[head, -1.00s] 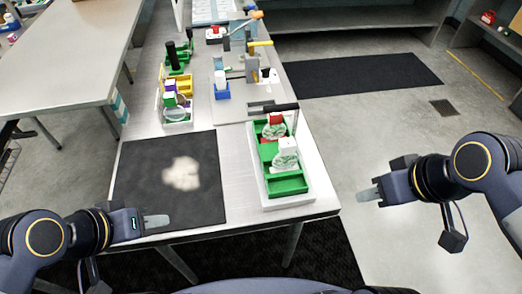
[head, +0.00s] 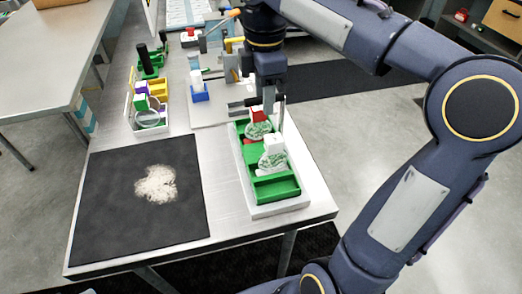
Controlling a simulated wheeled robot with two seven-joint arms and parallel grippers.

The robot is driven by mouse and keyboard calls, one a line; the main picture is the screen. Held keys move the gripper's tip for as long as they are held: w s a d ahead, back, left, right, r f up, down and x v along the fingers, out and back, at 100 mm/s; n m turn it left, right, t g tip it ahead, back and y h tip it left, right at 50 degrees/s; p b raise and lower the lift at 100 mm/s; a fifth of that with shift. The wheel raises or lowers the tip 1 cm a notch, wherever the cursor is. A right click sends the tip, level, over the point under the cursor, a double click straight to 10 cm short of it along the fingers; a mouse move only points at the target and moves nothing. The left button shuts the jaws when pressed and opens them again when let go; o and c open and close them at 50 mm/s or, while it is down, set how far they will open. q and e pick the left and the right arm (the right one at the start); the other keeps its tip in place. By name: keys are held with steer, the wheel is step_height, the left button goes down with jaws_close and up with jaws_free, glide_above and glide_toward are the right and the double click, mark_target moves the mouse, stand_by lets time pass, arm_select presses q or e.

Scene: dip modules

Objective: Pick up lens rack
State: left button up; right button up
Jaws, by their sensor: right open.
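The rack nearest to me is a white tray (head: 279,207) with green compartments (head: 277,188). It holds round clear lenses (head: 272,161) with a red block and a white block (head: 274,144) at them. It stands upright near the right edge of the metal table. My right gripper (head: 268,103) points down over the far part of this rack, by its raised handle. It is open. The handle is partly hidden by the gripper, and I cannot tell whether the fingers touch it. My left gripper is out of view.
A dark mat (head: 105,195) with a pale patch covers the table's front left. Behind it stand a smaller rack (head: 150,113) and a green stand with a black post (head: 146,60). A blue holder (head: 200,94) sits on a light board. Bare table lies between mat and rack.

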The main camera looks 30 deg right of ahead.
step_height(320, 180, down, 4)
steer(key=shift+w+d, duration=0.15)
jaws_close()
stand_by(0.4)
